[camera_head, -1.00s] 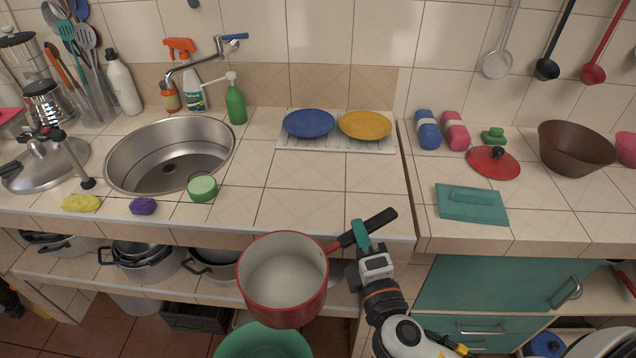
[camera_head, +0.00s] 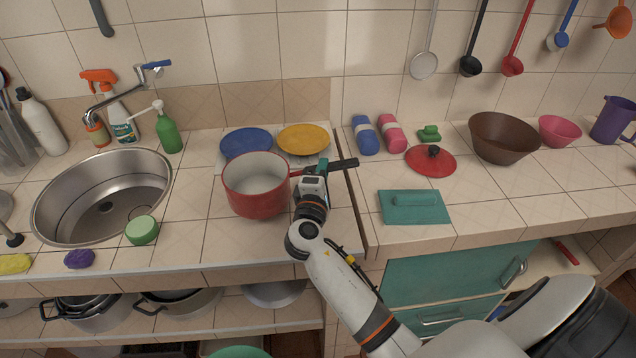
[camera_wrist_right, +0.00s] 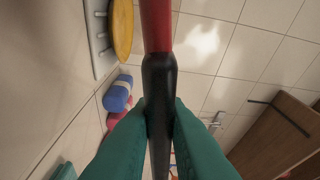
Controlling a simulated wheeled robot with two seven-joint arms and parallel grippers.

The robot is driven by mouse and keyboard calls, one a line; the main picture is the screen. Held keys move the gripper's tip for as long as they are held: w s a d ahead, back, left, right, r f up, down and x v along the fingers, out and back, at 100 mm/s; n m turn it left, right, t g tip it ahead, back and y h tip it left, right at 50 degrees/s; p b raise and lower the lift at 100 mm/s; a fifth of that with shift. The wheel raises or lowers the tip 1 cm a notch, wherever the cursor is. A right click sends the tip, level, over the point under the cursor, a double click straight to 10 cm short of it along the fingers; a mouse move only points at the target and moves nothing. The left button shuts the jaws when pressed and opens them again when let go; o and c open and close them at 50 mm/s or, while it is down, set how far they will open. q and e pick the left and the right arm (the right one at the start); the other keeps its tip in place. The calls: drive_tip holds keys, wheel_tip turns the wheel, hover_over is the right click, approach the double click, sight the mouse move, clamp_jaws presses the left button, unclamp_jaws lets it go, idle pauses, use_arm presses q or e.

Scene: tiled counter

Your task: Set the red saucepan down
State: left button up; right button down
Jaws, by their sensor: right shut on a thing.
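The red saucepan (camera_head: 256,194) is over the tiled counter in the head view, between the sink and the counter's seam, in front of the blue and yellow plates. It looks upright; I cannot tell whether its base touches the tiles. My right gripper (camera_head: 322,168) is shut on the saucepan's black handle, to the right of the pot. In the right wrist view the green fingers (camera_wrist_right: 160,125) clasp the black handle (camera_wrist_right: 159,85), with the red part of the handle (camera_wrist_right: 155,25) beyond. My left gripper is not in view.
The blue plate (camera_head: 246,142) and yellow plate (camera_head: 303,139) lie on a rack just behind the saucepan. A teal board (camera_head: 415,207) and red lid (camera_head: 431,160) lie to the right. Bare tiles lie in front.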

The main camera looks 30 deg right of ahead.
wheel_tip(320, 180, down, 3)
drive_tip(key=shift+f, duration=0.1)
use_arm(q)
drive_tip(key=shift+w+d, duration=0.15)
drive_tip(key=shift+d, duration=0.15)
use_arm(e)
drive_tip(key=shift+f, duration=0.2)
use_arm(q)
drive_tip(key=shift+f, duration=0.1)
use_arm(e)
drive_tip(key=c, duration=1.4)
unclamp_jaws()
drive_tip(key=shift+c, duration=0.2)
